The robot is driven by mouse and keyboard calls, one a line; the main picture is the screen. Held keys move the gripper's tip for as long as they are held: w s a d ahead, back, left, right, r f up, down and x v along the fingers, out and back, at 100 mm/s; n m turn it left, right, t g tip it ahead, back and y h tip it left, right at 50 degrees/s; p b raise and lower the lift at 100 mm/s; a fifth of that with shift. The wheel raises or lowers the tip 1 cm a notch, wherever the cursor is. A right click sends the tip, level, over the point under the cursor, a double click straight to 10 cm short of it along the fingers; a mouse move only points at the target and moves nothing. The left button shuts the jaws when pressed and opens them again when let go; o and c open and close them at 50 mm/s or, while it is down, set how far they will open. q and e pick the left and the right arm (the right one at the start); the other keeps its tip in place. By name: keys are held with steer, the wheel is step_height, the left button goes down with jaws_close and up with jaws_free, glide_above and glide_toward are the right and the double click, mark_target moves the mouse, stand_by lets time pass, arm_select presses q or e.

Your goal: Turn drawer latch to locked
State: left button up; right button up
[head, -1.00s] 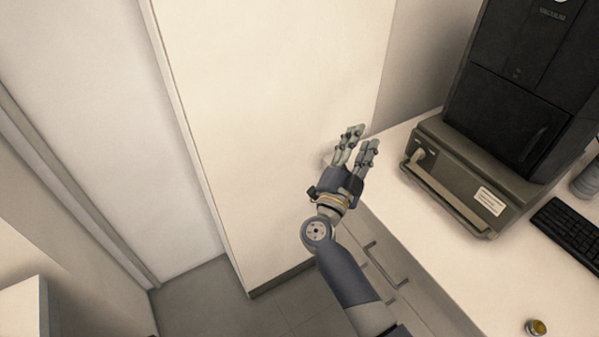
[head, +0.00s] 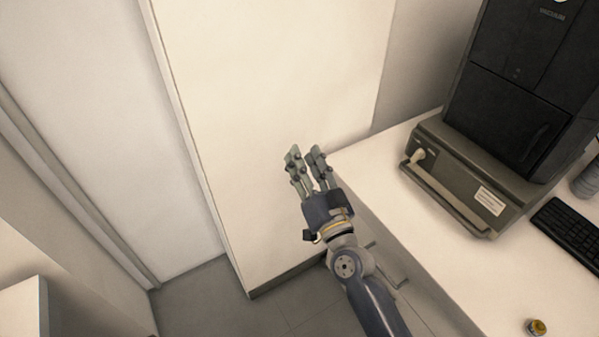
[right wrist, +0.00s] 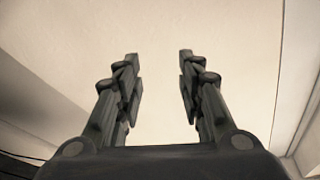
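A long pale handle runs along the front's lower edge. My right gripper (head: 307,153) is left of the bench's corner, in front of the white panel and well apart from the latch. Its fingers are spread with nothing between them, as the right wrist view (right wrist: 160,92) also shows. My left gripper is not in view.
The black cabinet (head: 510,120) stands on the drawer unit. A keyboard (head: 572,232) and a small yellow-topped item (head: 536,327) lie on the white bench (head: 420,240). A bench drawer handle (head: 391,268) sticks out near my right arm. A tall white panel (head: 270,90) stands behind.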

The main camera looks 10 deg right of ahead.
steer(key=shift+s+a+f+n+g+y, duration=0.7)
steer(key=shift+s+a+f+n+y, duration=0.05)
steer(key=shift+s+f+n+y, duration=0.15)
